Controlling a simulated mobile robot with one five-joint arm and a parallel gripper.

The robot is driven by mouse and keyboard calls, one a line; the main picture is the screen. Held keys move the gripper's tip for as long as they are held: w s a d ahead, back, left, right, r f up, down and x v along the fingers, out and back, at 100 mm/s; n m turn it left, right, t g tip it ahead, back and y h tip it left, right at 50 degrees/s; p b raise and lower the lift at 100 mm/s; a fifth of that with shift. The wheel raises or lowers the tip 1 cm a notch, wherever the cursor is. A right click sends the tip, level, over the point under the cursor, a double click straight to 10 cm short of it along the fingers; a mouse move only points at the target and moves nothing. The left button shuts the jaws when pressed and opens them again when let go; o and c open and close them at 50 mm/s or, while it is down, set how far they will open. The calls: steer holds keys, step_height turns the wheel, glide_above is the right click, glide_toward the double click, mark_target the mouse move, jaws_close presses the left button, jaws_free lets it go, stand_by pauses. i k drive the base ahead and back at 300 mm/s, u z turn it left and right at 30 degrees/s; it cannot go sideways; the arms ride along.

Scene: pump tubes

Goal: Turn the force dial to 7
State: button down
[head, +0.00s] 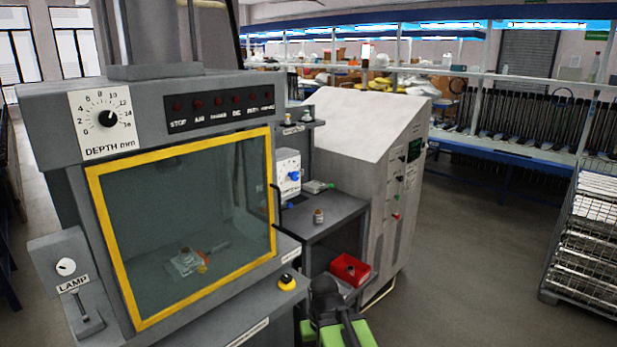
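A blue knob (294,176) sits on a white dial plate (284,162) with small marks, on a unit between the grey machine and the white cabinet. The writing on this plate is too small to read, so I cannot tell its setting or confirm that it is the force dial. My gripper (336,330), black and green, is at the bottom edge, well below the blue knob and apart from it. It is partly cut off by the frame, and I cannot make out its opening.
The grey machine (60,170) carries a black DEPTH mm dial (107,118), a LAMP knob (65,267) and a yellow-framed window (115,250). A small jar (318,216) stands on the dark shelf (340,207). A red bin (349,269) is below. Open floor (470,270) lies right.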

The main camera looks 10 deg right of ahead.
mark_target(294, 175)
steer(key=u, duration=5.35)
steer(key=i, duration=0.1)
steer(key=z, duration=2.5)
steer(key=k, duration=0.65)
steer(key=z, duration=1.6)
steer(key=i, duration=1)
steer(key=u, duration=0.05)
